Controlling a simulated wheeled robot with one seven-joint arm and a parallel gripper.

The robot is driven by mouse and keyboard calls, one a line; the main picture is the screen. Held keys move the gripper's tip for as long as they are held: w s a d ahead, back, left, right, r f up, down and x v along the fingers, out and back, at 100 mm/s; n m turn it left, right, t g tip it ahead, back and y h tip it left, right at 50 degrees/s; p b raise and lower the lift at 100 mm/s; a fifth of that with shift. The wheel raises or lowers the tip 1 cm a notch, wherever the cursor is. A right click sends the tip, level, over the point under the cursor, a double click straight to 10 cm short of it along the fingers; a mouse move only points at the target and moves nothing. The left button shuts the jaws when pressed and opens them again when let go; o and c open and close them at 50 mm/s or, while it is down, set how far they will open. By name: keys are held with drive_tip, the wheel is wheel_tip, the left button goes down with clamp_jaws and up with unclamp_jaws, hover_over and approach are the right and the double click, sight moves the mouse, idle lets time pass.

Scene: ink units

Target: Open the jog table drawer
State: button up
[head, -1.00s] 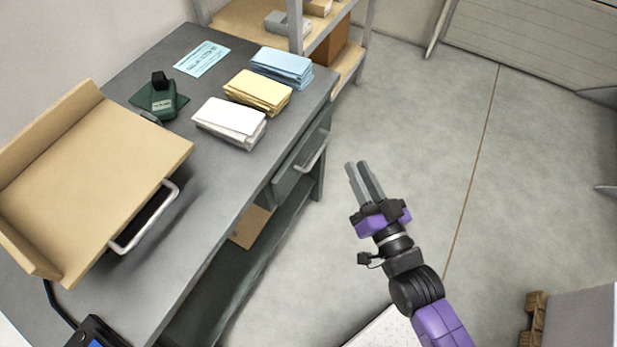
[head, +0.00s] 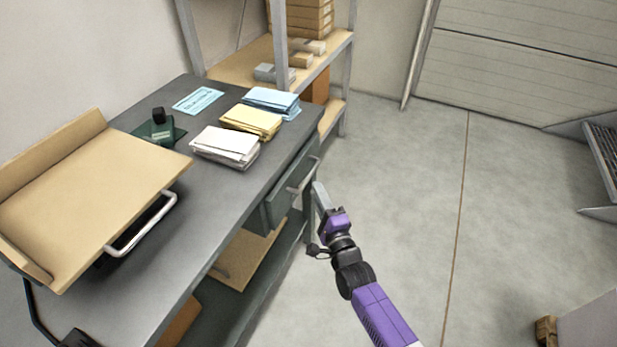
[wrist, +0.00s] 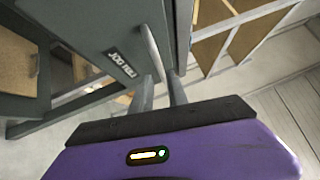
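The jog table (head: 215,225) is a grey bench on the left in the head view. Its grey drawer (head: 282,200) is under the top at the far right end and looks closed. A pale bar handle (head: 304,178) is on the drawer front. My gripper (head: 320,195) is at the handle. In the wrist view, the drawer front (wrist: 90,25) carries a label starting "JOG". The handle (wrist: 152,48) runs down between the fingertips of my gripper (wrist: 160,82). The fingers are apart with a gap; no firm grip on the handle shows.
On the bench are a tan tray (head: 95,190) with a metal handle, a green device (head: 160,132) and white, yellow and blue paper stacks (head: 252,121). A shelf rack (head: 335,60) stands behind.

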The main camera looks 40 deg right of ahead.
sight(310, 174)
drive_tip(key=x, duration=0.6)
drive_tip(key=shift+w+d+r, duration=0.15)
drive_tip(key=shift+w, duration=0.25)
drive_tip(key=shift+c, duration=0.4)
clamp_jaws()
idle(0.7)
